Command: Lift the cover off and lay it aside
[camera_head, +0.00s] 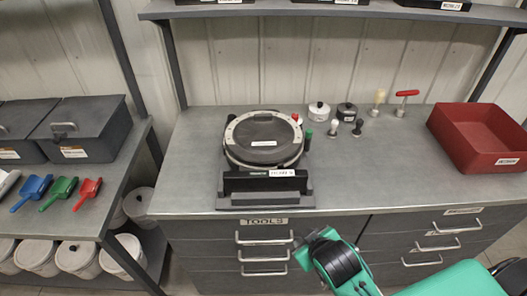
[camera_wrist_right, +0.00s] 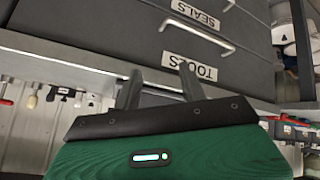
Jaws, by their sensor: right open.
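The seed meter (camera_head: 232,160) stands on the grey workbench. It is round, with a light rim and a dark labelled cover (camera_head: 264,138) lying on its top. A green knob (camera_head: 308,137) and a red spot show at its right side. A black labelled block (camera_head: 264,184) stands in front of it. My right gripper (camera_head: 302,243) is open and empty, below and in front of the bench's front edge, by the drawers. In the right wrist view its two fingers (camera_wrist_right: 159,88) are apart, before the TOOLS drawer (camera_wrist_right: 195,66). My left gripper is not in view.
A red bin (camera_head: 478,142) stands at the bench's right. Two small pots (camera_head: 319,111) and several handled tools (camera_head: 403,102) stand behind. A shelf (camera_head: 330,10) crosses above. Bare bench top (camera_head: 375,170) lies right of the meter. Scoops (camera_head: 58,190) and grey bins lie on the left rack.

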